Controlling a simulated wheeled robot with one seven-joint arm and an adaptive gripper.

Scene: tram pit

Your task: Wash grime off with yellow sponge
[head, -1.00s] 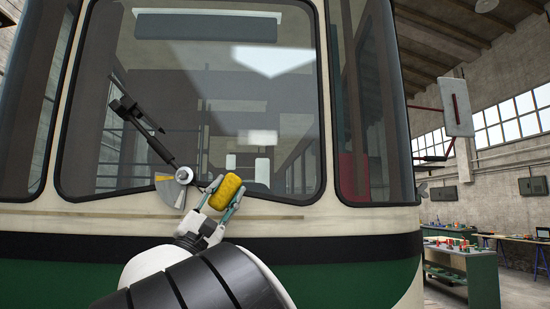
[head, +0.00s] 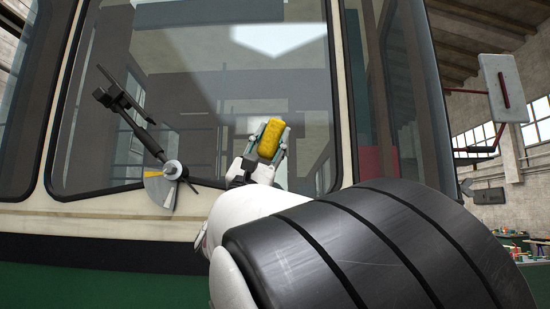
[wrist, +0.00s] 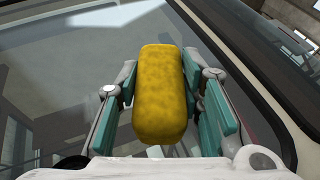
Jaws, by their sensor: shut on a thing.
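The yellow sponge (head: 271,138) is held between the two fingers of my gripper (head: 270,140), in front of the lower right part of the tram's windscreen (head: 215,100). In the wrist view the sponge (wrist: 162,95) lies lengthwise between the green finger pads of my gripper (wrist: 163,105), with the glass behind it. I cannot tell whether the sponge touches the glass. I cannot make out a distinct patch of grime on the glass; pale reflections lie across it.
A wiper (head: 135,120) with a round pivot stands out from the lower left of the windscreen. A mirror (head: 503,88) on red arms juts out at the right. A workbench with small items (head: 525,245) stands at the far right.

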